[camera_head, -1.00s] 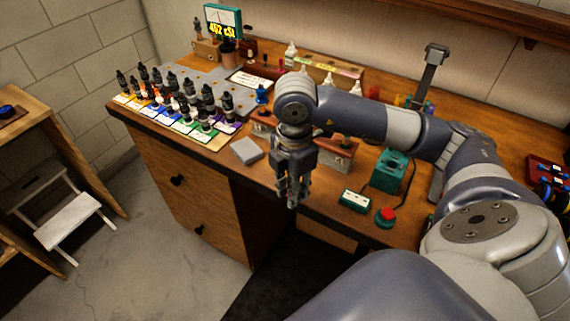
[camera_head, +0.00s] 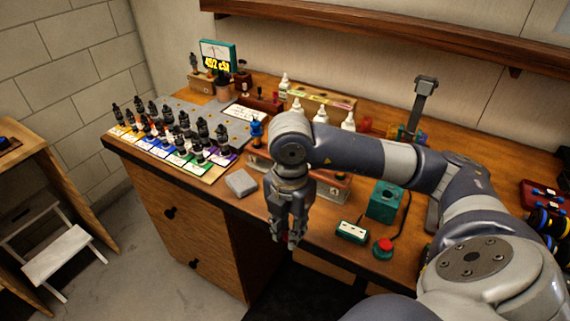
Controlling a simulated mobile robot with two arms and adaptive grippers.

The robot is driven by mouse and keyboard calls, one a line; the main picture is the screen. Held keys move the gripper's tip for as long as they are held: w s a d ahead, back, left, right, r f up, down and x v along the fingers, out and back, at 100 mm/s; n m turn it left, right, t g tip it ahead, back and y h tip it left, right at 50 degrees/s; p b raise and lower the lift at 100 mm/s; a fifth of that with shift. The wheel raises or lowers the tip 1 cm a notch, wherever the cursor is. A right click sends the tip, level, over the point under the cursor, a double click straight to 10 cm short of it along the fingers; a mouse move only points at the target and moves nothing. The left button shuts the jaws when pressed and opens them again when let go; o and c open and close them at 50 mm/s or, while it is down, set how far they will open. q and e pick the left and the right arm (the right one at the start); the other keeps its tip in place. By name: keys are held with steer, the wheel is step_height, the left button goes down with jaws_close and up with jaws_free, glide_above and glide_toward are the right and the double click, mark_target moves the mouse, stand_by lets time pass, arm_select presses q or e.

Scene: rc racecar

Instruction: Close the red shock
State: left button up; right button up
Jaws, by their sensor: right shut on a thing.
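My right gripper (camera_head: 286,236) hangs fingers down in front of the bench's front edge, near the middle of the view. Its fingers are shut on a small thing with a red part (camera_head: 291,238). The fingers hide most of that thing, so I cannot tell whether it is the red shock. Several black shocks (camera_head: 182,122) stand upright in rows on a rack at the left of the bench, with coloured cards before them. They are too small to tell which are open or closed. My left gripper is out of view.
The wooden bench (camera_head: 240,203) carries a grey block (camera_head: 240,182), a green box (camera_head: 384,200), a red button (camera_head: 383,246) and white bottles (camera_head: 348,121). A wooden holder (camera_head: 330,188) is partly behind my gripper. A display (camera_head: 217,56) stands at the back. A step stool (camera_head: 58,254) is at left.

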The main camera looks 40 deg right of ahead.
steer(key=a+r+m, duration=0.2)
steer(key=a+m, duration=0.5)
steer(key=m, duration=1.4)
steer(key=shift+s+a+m, duration=0.15)
steer(key=shift+a+m, duration=0.15)
steer(key=shift+a, duration=0.1)
